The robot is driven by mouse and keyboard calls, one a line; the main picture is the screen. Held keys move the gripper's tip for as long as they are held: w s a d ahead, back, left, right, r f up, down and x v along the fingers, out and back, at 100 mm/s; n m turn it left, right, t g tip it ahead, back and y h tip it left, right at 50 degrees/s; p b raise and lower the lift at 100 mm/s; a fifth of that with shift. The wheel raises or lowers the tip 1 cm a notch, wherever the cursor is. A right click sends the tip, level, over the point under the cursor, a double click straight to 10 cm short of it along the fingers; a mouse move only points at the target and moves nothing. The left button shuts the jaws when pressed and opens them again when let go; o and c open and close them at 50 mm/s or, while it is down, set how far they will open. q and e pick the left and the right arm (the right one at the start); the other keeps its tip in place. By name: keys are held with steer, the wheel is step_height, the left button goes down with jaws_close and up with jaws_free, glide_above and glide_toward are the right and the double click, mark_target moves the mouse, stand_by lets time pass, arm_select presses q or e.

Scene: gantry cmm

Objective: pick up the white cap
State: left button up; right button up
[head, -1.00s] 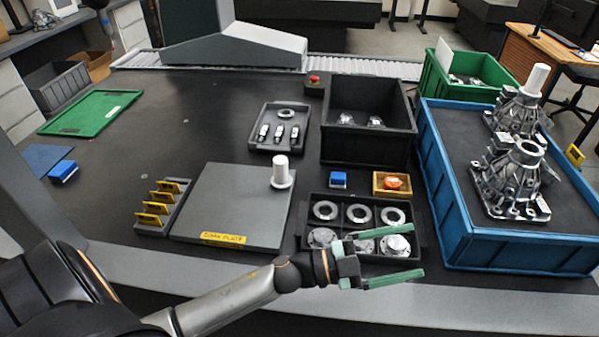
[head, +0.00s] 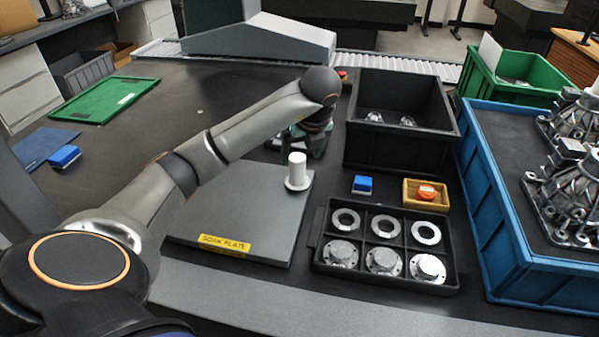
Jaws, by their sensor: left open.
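A white cap (head: 297,171), a cylinder with a wide flange at its foot, stands upright on the grey soak plate (head: 232,222), near its back right corner. My left arm reaches across from the left, and my left gripper (head: 306,146) points down just behind the cap. Its green fingers are partly hidden by the wrist and look empty and apart. I cannot tell whether a finger touches the cap. The small dark tray that was seen behind the plate is mostly hidden by my arm. My right gripper is not in view.
A six-compartment tray (head: 318,238) holds rings and flanged parts. A blue block (head: 362,184), a yellow box (head: 408,196), a deep black bin (head: 395,148) and a blue crate (head: 510,245) with castings stand to the right. The table's left middle is clear.

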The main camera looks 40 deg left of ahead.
mark_target(297, 172)
arm_select(q)
steer(key=x, duration=0.5)
steer(key=shift+d, duration=0.1)
steer(key=shift+w+b+x, duration=0.15)
steer(key=shift+b+x, duration=0.05)
steer(key=shift+x, duration=1.1)
steer(key=shift+w+b+x, duration=0.15)
steer(key=shift+w+x, duration=0.05)
steer(key=shift+x, duration=1.15)
steer(key=shift+s+r, duration=0.1)
jaws_close()
steer(key=shift+r, duration=0.1)
